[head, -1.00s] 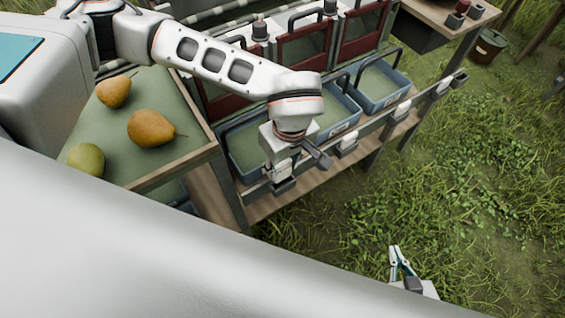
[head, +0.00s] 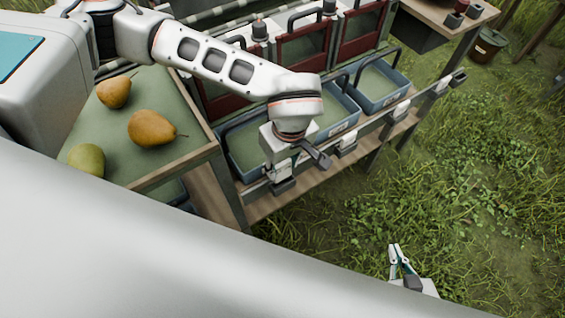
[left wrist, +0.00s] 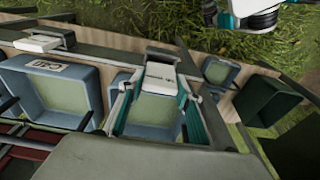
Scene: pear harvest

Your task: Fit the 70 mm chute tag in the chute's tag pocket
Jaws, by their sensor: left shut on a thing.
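My left gripper (head: 281,176) is over the front rail of the sorting stand in the head view. In the left wrist view its two teal-lined fingers (left wrist: 157,100) stand on either side of a white tag (left wrist: 160,80) with small dark print, too small to read. The gripper is shut on this tag. The tag is at the rail, in front of a blue bin; whether it sits inside a pocket I cannot tell. A dark pocket (head: 284,187) shows just below the gripper. My right gripper (head: 401,262) hangs over the grass, away from the stand; its finger gap is unclear.
The front rail (head: 326,153) carries other white tags (head: 348,141). Blue bins (head: 380,85) stand behind it, with dark red gates (head: 303,47) further back. Several pears (head: 152,128) lie on the green tray (head: 187,104) at left. Grass right of the stand is open.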

